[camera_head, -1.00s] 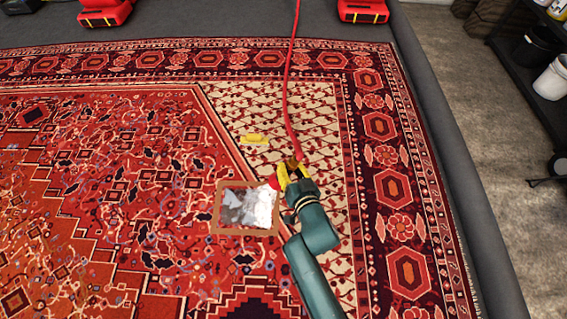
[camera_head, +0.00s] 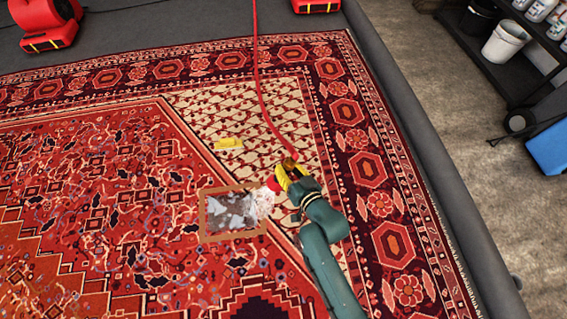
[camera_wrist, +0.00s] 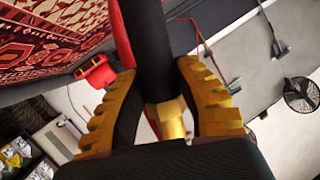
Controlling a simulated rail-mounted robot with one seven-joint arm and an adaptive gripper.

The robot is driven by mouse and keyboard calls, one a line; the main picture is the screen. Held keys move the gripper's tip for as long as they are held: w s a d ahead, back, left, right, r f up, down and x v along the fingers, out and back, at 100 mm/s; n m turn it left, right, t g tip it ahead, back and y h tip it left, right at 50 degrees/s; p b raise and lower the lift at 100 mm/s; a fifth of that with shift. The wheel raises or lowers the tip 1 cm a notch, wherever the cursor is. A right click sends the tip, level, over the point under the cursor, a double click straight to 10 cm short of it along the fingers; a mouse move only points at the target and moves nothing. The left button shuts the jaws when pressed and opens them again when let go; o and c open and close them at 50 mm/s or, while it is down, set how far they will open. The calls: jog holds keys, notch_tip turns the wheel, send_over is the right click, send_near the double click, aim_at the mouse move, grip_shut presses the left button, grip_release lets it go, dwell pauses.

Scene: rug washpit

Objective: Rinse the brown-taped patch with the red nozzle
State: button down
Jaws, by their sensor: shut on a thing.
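The brown-taped patch (camera_head: 234,238) is a square tape frame on the rug. Inside it, mottled dark rug shows with pale grey-white blotches, whitest towards the right. My gripper (camera_head: 287,175), with yellow fingers, is just right of the patch's upper right corner. It is shut on the red nozzle (camera_head: 273,184), whose red tip points left at the patch. A whitish spray spreads from the tip over the patch's right edge. In the wrist view, my gripper's yellow fingers (camera_wrist: 157,72) close around a black barrel (camera_wrist: 148,45) with a brass fitting (camera_wrist: 168,118).
A red hose (camera_head: 262,90) runs from the nozzle to the rug's far edge. A yellow object (camera_head: 229,144) lies on the rug above the patch. Red blowers (camera_head: 45,22) stand at the back. A shelf with a white bucket (camera_head: 506,42) is at right.

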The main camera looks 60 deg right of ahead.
jog(key=shift+s+a+r+p, duration=0.3)
jog(key=shift+s+a+p, duration=0.3)
jog(key=shift+a+p, duration=0.3)
jog(key=w+a+b, duration=0.9)
jog(key=w+a, duration=0.4)
jog(key=w, duration=0.5)
jog(key=shift+a+f+b, duration=0.15)
jog(key=shift+a+b, duration=0.1)
jog(key=shift+b, duration=0.1)
dwell(0.6)
dwell(0.4)
